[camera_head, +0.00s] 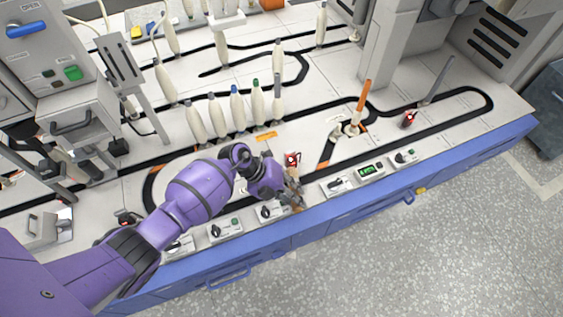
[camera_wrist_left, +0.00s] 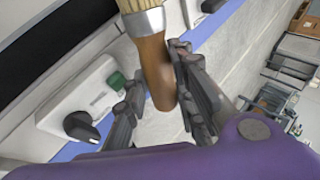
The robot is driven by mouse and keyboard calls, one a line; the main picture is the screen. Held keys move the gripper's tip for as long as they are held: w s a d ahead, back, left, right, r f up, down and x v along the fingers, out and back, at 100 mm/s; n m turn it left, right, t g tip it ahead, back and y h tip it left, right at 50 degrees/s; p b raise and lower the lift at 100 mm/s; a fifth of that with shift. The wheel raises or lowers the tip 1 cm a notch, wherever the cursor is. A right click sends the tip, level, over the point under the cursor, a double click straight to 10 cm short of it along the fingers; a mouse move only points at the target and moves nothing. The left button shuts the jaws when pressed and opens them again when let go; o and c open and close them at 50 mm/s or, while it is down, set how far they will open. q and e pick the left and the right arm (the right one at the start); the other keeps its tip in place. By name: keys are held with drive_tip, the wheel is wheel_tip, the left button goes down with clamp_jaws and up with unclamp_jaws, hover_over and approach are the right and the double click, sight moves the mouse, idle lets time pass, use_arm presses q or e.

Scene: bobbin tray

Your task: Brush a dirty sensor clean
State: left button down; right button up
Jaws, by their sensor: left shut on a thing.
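My left gripper (camera_head: 293,195) is above the front edge of the bench, and it also shows in the left wrist view (camera_wrist_left: 160,92). It is shut on the brown wooden handle of a brush (camera_wrist_left: 153,62), which has a metal ferrule and pale bristles. The bristle tips are cut off by the top of the wrist view. A small red-lit sensor (camera_head: 292,159) stands just beyond the gripper. Another red-lit sensor (camera_head: 408,118) is further right, and a third (camera_head: 126,218) is at the left beside my arm. I cannot tell which is dirty. My right gripper is not in view.
The white benchtop (camera_head: 455,125) carries black curving tracks and several upright pale bobbins (camera_head: 220,116). Control boxes (camera_head: 370,171) line the front edge. An orange-topped post (camera_head: 362,102) and a grey post (camera_head: 439,80) rise at the right. The floor in front is clear.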

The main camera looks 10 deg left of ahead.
use_arm(q)
drive_tip(key=shift+w+d+r, duration=0.4)
drive_tip(key=shift+w+d, duration=0.3)
drive_tip(key=shift+d, duration=0.15)
drive_tip(key=shift+s+a+f, duration=0.2)
drive_tip(key=shift+s+a, duration=0.1)
drive_tip(key=shift+a, duration=0.15)
drive_tip(key=shift+s+a+f, duration=0.2)
drive_tip(key=shift+s+a, duration=0.05)
drive_tip(key=shift+a, duration=0.2)
drive_tip(key=shift+w+d+r, duration=0.15)
drive_tip(key=shift+w+d, duration=0.5)
drive_tip(key=shift+d, duration=0.2)
drive_tip(key=shift+s+d+r+p, duration=0.15)
drive_tip(key=shift+s+d+p, duration=0.15)
drive_tip(key=shift+s+p, duration=0.15)
drive_tip(key=s+d+p, duration=0.2)
drive_tip(key=shift+s, duration=0.3)
drive_tip(key=shift+s+d+p, duration=0.35)
drive_tip(key=shift+s+p, duration=0.1)
drive_tip(key=shift+s, duration=0.05)
drive_tip(key=shift+s+d, duration=0.1)
drive_tip(key=shift+s, duration=0.05)
